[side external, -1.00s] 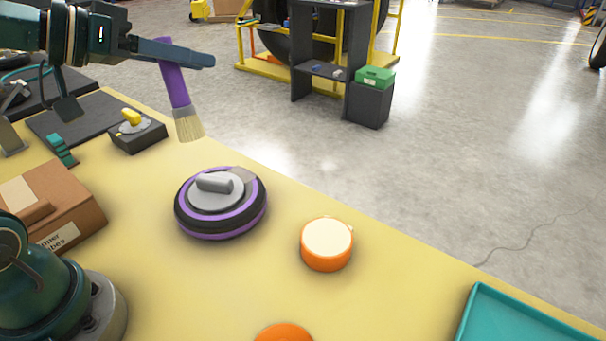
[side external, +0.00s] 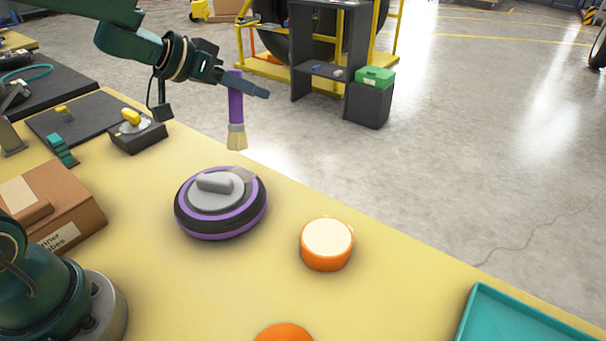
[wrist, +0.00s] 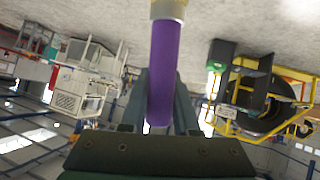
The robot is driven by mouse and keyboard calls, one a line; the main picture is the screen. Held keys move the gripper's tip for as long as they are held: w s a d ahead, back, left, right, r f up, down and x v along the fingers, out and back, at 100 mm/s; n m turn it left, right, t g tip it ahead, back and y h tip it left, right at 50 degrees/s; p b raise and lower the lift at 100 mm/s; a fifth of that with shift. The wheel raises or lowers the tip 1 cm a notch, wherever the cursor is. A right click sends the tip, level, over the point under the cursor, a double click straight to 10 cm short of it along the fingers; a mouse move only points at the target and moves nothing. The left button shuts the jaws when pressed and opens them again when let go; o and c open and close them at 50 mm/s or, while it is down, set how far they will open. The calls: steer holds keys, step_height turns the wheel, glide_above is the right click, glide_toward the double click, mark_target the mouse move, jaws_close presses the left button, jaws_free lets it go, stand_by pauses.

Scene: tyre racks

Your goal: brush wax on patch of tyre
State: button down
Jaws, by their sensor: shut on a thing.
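My gripper (side external: 240,86) is shut on the purple handle of a brush (side external: 236,103). The brush hangs nearly upright with its pale bristles down, in the air above and behind the tyre. In the wrist view the purple brush handle (wrist: 166,70) lies between the fingers. The small tyre (side external: 221,222), black with purple bands, lies flat on the yellow table and has a grey hub with a handle. A greyish patch (side external: 243,173) shows on its far edge. An orange tub (side external: 326,249) with a cream top, perhaps the wax, stands right of the tyre. The bristles touch nothing.
A cardboard box (side external: 62,210) stands at the left. A black block with a yellow knob (side external: 136,130) is behind it. An orange round thing (side external: 284,333) is cut off at the bottom edge. A teal tray (side external: 520,318) is at the right. The table between tub and tray is clear.

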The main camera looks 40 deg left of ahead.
steer(key=shift+f, duration=2.25)
steer(key=shift+f, duration=0.6)
stand_by(2.5)
steer(key=shift+a, duration=0.15)
stand_by(2.8)
